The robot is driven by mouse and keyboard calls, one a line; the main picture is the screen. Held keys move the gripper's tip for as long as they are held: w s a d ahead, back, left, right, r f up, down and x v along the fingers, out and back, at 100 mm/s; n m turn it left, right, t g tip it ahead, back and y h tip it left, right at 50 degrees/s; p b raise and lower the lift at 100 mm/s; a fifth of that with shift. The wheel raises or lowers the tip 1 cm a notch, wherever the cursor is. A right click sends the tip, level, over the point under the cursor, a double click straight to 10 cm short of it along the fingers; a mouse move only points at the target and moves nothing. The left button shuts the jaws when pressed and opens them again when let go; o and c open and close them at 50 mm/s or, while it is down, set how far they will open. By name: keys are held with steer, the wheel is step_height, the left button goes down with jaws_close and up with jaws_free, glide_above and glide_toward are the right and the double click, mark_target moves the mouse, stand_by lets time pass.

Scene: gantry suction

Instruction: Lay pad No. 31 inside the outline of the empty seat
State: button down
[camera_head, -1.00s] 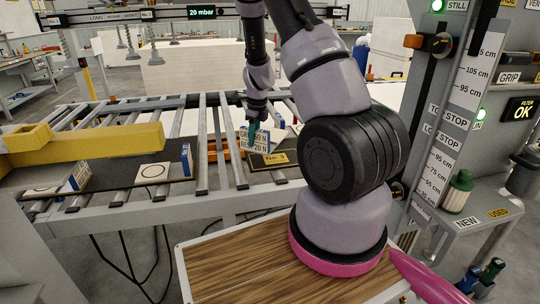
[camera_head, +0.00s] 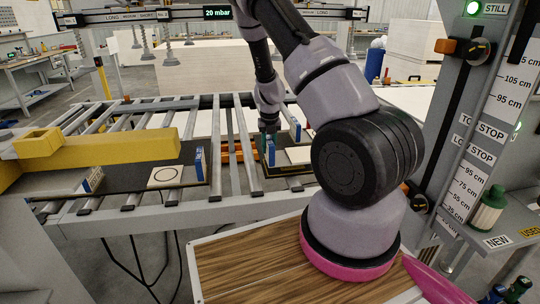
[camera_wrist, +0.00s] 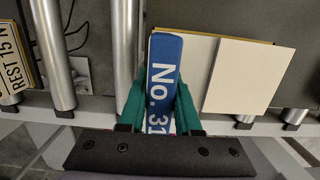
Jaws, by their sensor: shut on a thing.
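My gripper (camera_head: 269,130), with green fingers in the wrist view (camera_wrist: 160,105), is shut on pad No. 31, a thin blue piece. The pad's blue face with white "No. 31" fills the gap between the fingers in the wrist view (camera_wrist: 163,85). In the head view the pad (camera_head: 271,153) stands upright over the dark board (camera_head: 287,170). A pale square plate (camera_head: 299,155) lies right of it; it also shows in the wrist view (camera_wrist: 240,75), apart from the fingers. I cannot make out the empty seat's outline.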

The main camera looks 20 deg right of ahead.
steer(key=shift+f, duration=1.55)
steer(key=shift+f, duration=0.1)
steer(key=c, duration=0.6)
jaws_free()
steer(key=r, duration=0.4)
steer(key=s+r, duration=0.1)
steer(key=r, duration=0.7)
steer(key=shift+s+a, duration=0.15)
steer(key=shift+s, duration=0.1)
